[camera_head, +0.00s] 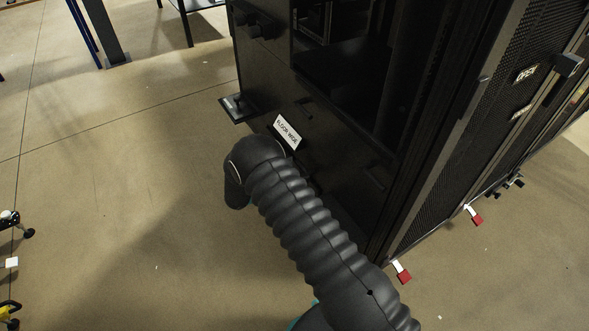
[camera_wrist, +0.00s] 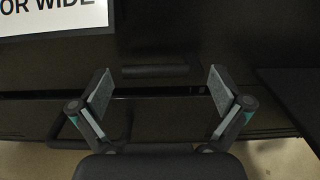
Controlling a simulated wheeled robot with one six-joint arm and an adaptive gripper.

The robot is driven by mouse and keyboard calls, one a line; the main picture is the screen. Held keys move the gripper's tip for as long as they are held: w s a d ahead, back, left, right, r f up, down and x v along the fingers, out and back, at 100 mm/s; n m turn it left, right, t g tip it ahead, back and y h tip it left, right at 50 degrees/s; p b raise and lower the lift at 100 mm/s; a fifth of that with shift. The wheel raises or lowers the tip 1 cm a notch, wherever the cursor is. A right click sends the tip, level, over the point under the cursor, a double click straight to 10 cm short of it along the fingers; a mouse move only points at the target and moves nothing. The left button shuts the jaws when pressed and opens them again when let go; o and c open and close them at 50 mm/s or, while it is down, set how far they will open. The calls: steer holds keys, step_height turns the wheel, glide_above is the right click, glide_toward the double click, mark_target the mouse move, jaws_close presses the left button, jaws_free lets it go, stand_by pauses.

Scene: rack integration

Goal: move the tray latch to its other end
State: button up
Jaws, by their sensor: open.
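My gripper (camera_wrist: 160,92) is open in the wrist view, its two grey-padded fingers spread wide with nothing between them. A short dark horizontal bar (camera_wrist: 155,71), possibly the tray latch or a handle, shows on the black panel beyond the fingers, roughly centred between them. It is too dark to tell which end the latch is at. In the camera_head view my arm reaches down to the lower front of the black rack (camera_head: 335,150), and my gripper is hidden there.
A white label (camera_head: 287,131) ending in "OR WIDE" is on the rack's lower panel; it also shows in the wrist view (camera_wrist: 50,16). A perforated door (camera_head: 500,110) stands at the right, with red tags (camera_head: 404,276) near the floor. Open floor (camera_head: 120,190) lies left.

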steer(key=shift+a, duration=0.1)
steer(key=c, duration=1.3)
steer(key=shift+r, duration=0.1)
steer(key=c, duration=0.5)
steer(key=shift+w, duration=0.1)
steer(key=o, duration=1.5)
steer(key=shift+d, duration=0.2)
steer(key=o, duration=0.3)
steer(key=shift+w+d, duration=0.1)
steer(key=shift+d, duration=0.15)
steer(key=shift+s+a, duration=0.2)
steer(key=shift+a, duration=0.2)
